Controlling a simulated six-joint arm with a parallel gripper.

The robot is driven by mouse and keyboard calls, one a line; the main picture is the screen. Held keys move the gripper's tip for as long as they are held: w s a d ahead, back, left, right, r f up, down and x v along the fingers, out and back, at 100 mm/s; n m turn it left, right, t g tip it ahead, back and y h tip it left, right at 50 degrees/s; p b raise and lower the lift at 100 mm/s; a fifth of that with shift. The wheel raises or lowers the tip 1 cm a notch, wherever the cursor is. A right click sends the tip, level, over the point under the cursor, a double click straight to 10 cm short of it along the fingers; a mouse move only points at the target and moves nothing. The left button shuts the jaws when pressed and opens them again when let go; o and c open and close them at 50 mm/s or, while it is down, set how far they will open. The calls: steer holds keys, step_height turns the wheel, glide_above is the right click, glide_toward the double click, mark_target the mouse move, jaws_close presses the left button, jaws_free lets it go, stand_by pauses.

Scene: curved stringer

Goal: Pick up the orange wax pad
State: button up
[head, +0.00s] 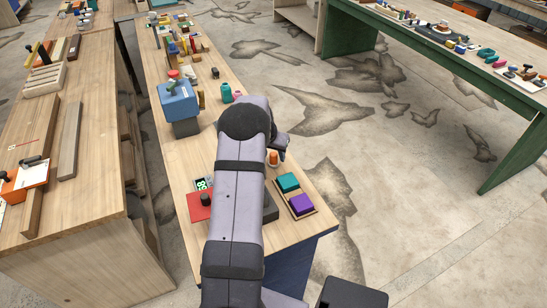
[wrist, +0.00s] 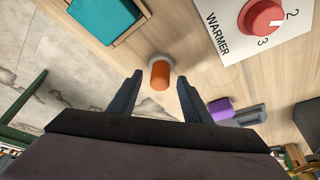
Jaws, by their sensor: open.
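The orange wax pad is a small rounded cylinder (wrist: 159,76) with a pale rim at its far end, standing on the wooden bench. It also shows in the head view (head: 273,157), just beyond the teal block. My gripper (wrist: 159,80) is open and empty, with its dark fingers on either side of the pad in the wrist view. The pad appears between the fingertips, with a gap to each. I cannot tell how far above the bench the fingertips are. In the head view my arm hides much of the gripper (head: 280,146).
A white "WARMER" panel with a red knob (wrist: 262,16) is at the wrist view's upper right. A blue box (head: 178,99) and small items stand farther along the bench.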

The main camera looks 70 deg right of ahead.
mark_target(274, 153)
steer(key=shift+d+f, duration=0.2)
steer(key=shift+f, duration=0.35)
jaws_close()
step_height(274, 153, up, 10)
steer(key=b, duration=0.2)
steer(key=shift+b, duration=0.4)
